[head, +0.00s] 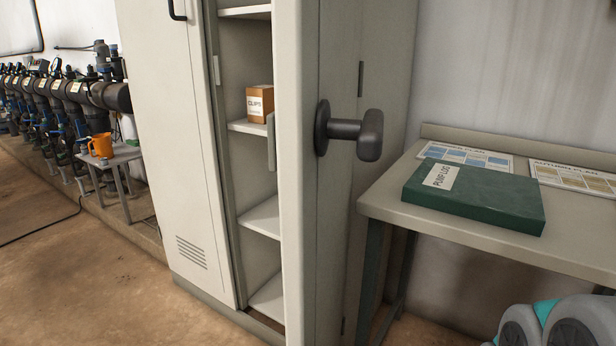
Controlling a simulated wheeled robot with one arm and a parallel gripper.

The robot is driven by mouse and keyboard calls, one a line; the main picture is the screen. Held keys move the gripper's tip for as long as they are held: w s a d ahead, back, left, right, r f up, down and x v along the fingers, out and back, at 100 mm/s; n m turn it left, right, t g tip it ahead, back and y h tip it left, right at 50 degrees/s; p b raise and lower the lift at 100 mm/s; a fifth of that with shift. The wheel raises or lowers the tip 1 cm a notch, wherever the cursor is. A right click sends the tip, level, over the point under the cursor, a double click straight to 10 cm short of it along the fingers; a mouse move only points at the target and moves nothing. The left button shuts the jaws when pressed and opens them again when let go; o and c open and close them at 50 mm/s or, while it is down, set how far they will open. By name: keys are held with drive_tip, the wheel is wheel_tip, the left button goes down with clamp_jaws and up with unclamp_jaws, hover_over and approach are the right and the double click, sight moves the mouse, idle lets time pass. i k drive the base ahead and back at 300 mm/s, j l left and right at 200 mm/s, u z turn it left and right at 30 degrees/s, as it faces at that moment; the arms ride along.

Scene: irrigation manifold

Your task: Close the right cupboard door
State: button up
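The right cupboard door (293,220) stands open in the head view. It swings out toward me, and I see it at a steep angle with its free edge nearest. A dark grey knob (345,135) on a round base sticks out to the right from its outer face. The cupboard's left door (160,130) is shut, with a black handle (178,10) near its top. Between the doors the shelves (262,216) are exposed, and a brown box labelled clips (259,103) stands on one. My gripper is not in view.
A bench (375,203) stands right of the cupboard, bearing a green pump log binder (475,196) and printed plans. Grey and teal rounded parts, apparently mine, show at bottom right. At left, an orange mug (102,146) sits on a small table near pipework. Floor in front looks clear.

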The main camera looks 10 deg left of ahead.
sight(318, 71)
drive_tip(key=u, duration=0.8)
